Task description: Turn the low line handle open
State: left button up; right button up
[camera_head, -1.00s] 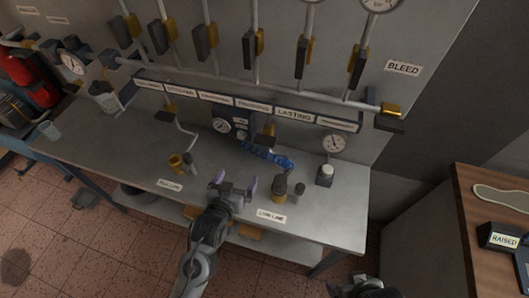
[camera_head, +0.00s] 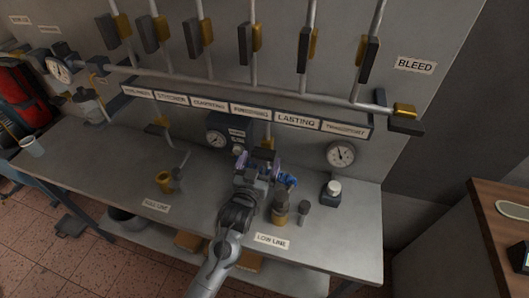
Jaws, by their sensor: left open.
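The LOW LINE label (camera_head: 272,241) lies at the bench's front edge. Behind it stands a brass fitting with a dark top (camera_head: 281,209), with a small dark knobbed piece (camera_head: 303,212) beside it; I cannot tell which part is the handle. My left gripper (camera_head: 258,162) is open, its purple-tipped fingers pointing to the back of the bench, left of and beyond the brass fitting. A blue ribbed piece (camera_head: 288,180) is partly hidden behind the gripper; contact cannot be told. My right gripper is out of view.
A brass fitting (camera_head: 163,182) stands behind the FULL LINE label (camera_head: 156,207). A gauge (camera_head: 341,155) and a pale-topped dark block (camera_head: 332,190) are at the right. A dark gauge box (camera_head: 216,137) stands behind the gripper. Pipes with handles line the wall. The bench's left middle is clear.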

aim_at(262, 157)
pick_arm(q)
jog(key=x, duration=0.4)
jog(key=shift+w+d+b, duration=0.1)
jog(key=shift+w+b, duration=0.1)
jog(key=shift+b, duration=0.1)
jog(key=shift+w+d, duration=0.1)
jog(key=shift+w, duration=0.3)
jog(key=shift+c, duration=0.3)
jog(key=c, duration=0.8)
jog(key=shift+r+n+p, duration=0.2)
jog(key=shift+n+p, duration=0.4)
jog(key=shift+n, duration=0.1)
jog(key=shift+f+n+p, duration=0.1)
jog(key=shift+n+p, duration=0.45)
jog(key=shift+n, duration=0.55)
jog(key=shift+f+n, duration=0.1)
jog(key=shift+n, duration=0.2)
